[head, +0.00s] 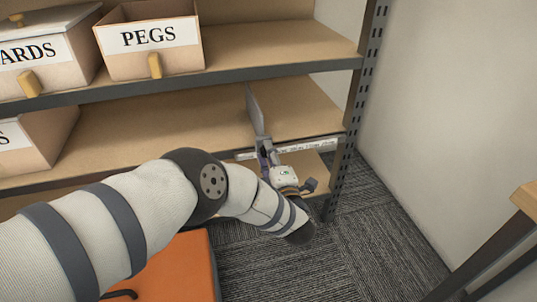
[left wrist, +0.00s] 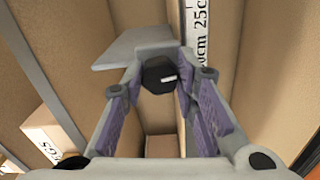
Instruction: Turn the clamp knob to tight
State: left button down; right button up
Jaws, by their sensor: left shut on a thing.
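The clamp knob (left wrist: 158,76) is black and faceted, with a short white mark pointing right in the left wrist view. It sits in front of a grey clamp (left wrist: 136,48), whose upright flat plate shows in the head view (head: 254,109) at the front edge of the middle shelf. My left gripper (left wrist: 159,79) has its purple-padded fingers on both sides of the knob and is shut on it. In the head view my left gripper (head: 264,149) hides the knob at the shelf edge. My right gripper is out of view. The tight marking cannot be made out.
A white measuring strip (head: 312,146) runs along the shelf's front edge. A PEGS box (head: 180,60) and another box stand on the upper shelf. The middle shelf is bare around the clamp.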

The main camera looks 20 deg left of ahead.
pick_arm(q)
jog(key=c, duration=1.3)
grip_release()
jog(key=shift+s+d, duration=0.1)
jog(key=v, duration=1.1)
jog(key=shift+s+d, duration=0.25)
jog(key=shift+s, duration=0.05)
